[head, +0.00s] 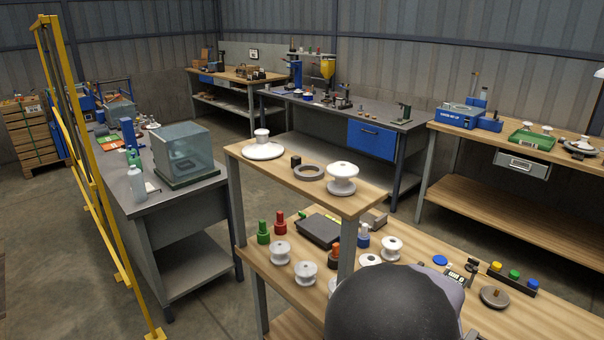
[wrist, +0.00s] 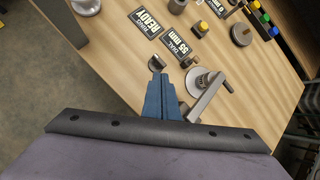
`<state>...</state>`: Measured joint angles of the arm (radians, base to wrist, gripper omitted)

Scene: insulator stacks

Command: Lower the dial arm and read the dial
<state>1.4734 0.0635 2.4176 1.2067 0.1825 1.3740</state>
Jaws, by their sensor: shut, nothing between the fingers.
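In the wrist view my gripper (wrist: 166,76) shows its blue fingers pressed together with nothing between them. A grey lever arm (wrist: 208,98), which appears to be the dial arm, lies tilted just right of the fingers, over a pale round disc (wrist: 196,78). I cannot tell whether the fingers touch it. A black sign (wrist: 178,45) beyond the fingertips reads "DIAL 55 mm". A second sign (wrist: 147,20) reads "READY" in its larger line. In the head view my dark wrist hides the gripper and the lever.
Small dark cylinders (wrist: 155,63) stand close to the fingertips. White insulators (head: 306,272) stand left of my wrist, below a raised shelf (head: 375,195). A round grey weight (head: 494,297) and a row of coloured buttons (head: 514,275) are on the right.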

